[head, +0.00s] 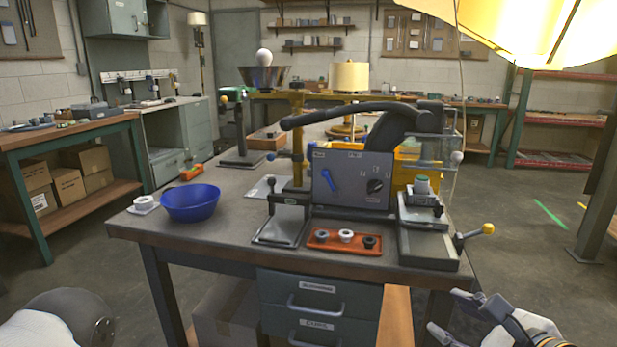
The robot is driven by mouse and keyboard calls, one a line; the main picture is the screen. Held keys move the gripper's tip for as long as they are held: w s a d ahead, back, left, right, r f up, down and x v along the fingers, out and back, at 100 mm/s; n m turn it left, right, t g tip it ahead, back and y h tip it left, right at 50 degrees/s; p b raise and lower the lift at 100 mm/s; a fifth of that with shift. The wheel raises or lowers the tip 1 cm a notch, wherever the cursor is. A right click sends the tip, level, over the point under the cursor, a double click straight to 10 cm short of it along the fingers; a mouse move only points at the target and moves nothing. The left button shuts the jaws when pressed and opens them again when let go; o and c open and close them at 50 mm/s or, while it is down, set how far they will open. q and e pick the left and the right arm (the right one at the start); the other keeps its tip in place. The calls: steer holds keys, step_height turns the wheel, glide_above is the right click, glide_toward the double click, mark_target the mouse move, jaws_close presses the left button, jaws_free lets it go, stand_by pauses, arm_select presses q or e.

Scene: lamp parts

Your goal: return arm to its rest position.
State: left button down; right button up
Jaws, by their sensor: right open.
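My right gripper (443,309) is at the lower right, in front of the bench's right corner. Its fingers are spread apart, with nothing between them. It is clear of the bench and touches nothing I can see. My left gripper does not show; only a white and dark grey rounded part of my own body shows at the lower left.
The workbench (160,235) holds a blue bowl (190,203), an orange tray (320,240) with small rings and a yellow-knobbed lever (487,229). A wooden edge (397,315) juts out beside my right gripper. Open floor (520,270) lies to the right.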

steer(key=s+a+f+n+g, duration=0.2)
steer(key=s+f+n+g, duration=0.2)
steer(key=s+f+n, duration=0.35)
steer(key=s+a+f+n+g, duration=0.3)
steer(key=s+f+n+g, duration=0.15)
steer(key=s+f, duration=0.55)
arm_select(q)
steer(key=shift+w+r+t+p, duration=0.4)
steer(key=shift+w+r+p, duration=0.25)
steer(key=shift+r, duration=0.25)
arm_select(e)
steer(key=s+d+f+n+g+h, duration=0.1)
steer(key=s+f+n+g, duration=0.1)
steer(key=s+n, duration=0.3)
steer(key=s+d+f+n+g+h, duration=0.1)
steer(key=s+d+f+n+g, duration=0.1)
steer(key=s+n, duration=0.3)
steer(key=s+d+f+n+g, duration=0.2)
steer(key=s+f+n, duration=0.2)
steer(key=s, duration=0.6)
steer(key=shift+s+d+n+h, duration=0.2)
steer(key=shift+n+h, duration=0.2)
steer(key=shift+n, duration=0.1)
